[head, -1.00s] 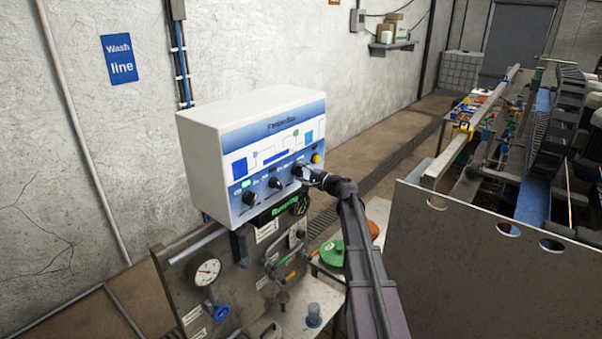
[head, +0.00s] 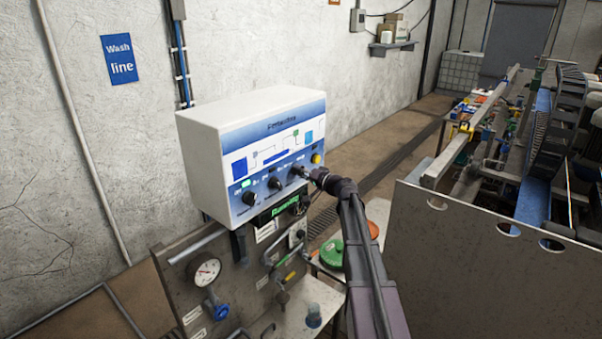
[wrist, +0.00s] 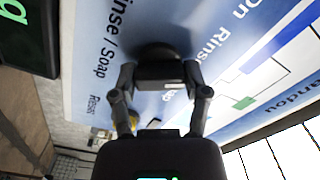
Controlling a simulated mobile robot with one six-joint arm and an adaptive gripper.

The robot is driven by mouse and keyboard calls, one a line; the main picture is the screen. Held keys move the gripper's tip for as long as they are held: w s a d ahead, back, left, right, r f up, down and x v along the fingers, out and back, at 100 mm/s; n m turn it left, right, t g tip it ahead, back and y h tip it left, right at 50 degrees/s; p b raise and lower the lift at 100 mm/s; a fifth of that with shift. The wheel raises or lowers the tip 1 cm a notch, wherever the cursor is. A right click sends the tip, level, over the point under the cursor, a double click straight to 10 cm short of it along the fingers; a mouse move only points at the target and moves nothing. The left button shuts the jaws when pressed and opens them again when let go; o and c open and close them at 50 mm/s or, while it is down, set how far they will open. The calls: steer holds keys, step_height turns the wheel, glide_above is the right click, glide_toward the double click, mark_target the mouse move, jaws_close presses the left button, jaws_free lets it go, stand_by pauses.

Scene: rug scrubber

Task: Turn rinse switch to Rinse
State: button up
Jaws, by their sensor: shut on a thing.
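The rinse switch is a black knob (wrist: 160,55) on the blue and white control panel, with "Rinse / Soap" printed beside it in the wrist view. My gripper (wrist: 160,82) has its two fingers on either side of the knob and is shut on it. In the head view my gripper (head: 304,174) reaches the rightmost of three black knobs on the control box (head: 250,125). The fingers partly hide the knob, and its exact pointer position cannot be made out.
Two other black knobs, the middle one (head: 275,184) and the left one (head: 249,198), sit left of my gripper. A yellow button (head: 316,158) is close on the right. A green "Running" display (head: 285,207) hangs below. A gauge panel (head: 235,265) stands underneath.

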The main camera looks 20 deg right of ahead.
stand_by(0.3)
steer(key=o, duration=1.2)
steer(key=shift+a, duration=0.1)
steer(key=shift+c, duration=0.2)
steer(key=v, duration=1.2)
steer(key=shift+s, duration=0.1)
steer(key=v, duration=0.9)
steer(key=shift+f, duration=0.1)
